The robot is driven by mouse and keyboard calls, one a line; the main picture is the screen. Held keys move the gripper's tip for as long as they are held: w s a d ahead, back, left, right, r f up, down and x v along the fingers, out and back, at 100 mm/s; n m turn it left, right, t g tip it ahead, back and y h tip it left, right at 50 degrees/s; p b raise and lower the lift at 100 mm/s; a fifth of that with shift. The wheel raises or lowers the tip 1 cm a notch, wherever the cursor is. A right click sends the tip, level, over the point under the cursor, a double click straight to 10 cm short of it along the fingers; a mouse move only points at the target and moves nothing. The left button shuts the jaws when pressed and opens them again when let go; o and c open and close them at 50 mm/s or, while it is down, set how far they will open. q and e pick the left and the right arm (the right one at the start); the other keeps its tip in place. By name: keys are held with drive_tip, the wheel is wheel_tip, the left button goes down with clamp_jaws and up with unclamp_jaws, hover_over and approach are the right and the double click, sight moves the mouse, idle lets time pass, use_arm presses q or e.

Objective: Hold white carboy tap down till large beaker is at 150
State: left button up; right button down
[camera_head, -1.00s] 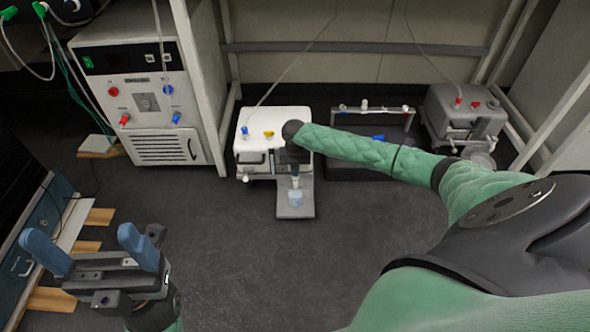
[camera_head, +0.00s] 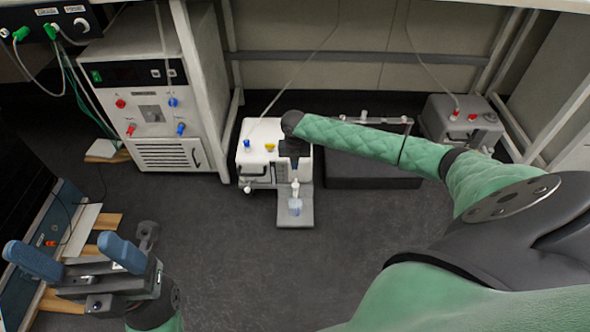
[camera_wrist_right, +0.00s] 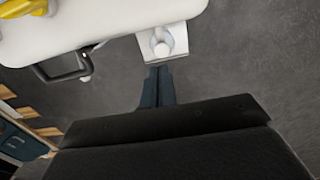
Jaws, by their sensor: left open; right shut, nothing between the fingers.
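The white carboy (camera_head: 250,160) stands on the floor near the middle of the head view, and its body fills the top left of the right wrist view (camera_wrist_right: 110,15). A small clear beaker (camera_head: 295,207) with pale bluish contents stands on a grey plate (camera_head: 295,221) in front of it. Its level and markings are too small to read. My right gripper (camera_wrist_right: 158,68) is shut and empty, pointing at a round white part (camera_wrist_right: 162,42) by the carboy's front; contact cannot be told. The arm hides part of the carboy's front. My left gripper (camera_head: 62,247) is open and empty at lower left.
A control unit (camera_head: 150,120) with red and blue fittings stands left of the carboy. A dark tray (camera_head: 370,175) lies to the right, partly behind my right arm. A grey carboy (camera_head: 462,118) stands farther right. The floor in front is clear.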

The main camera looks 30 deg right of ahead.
drive_tip(key=shift+r+p, duration=0.35)
drive_tip(key=shift+r, duration=1.5)
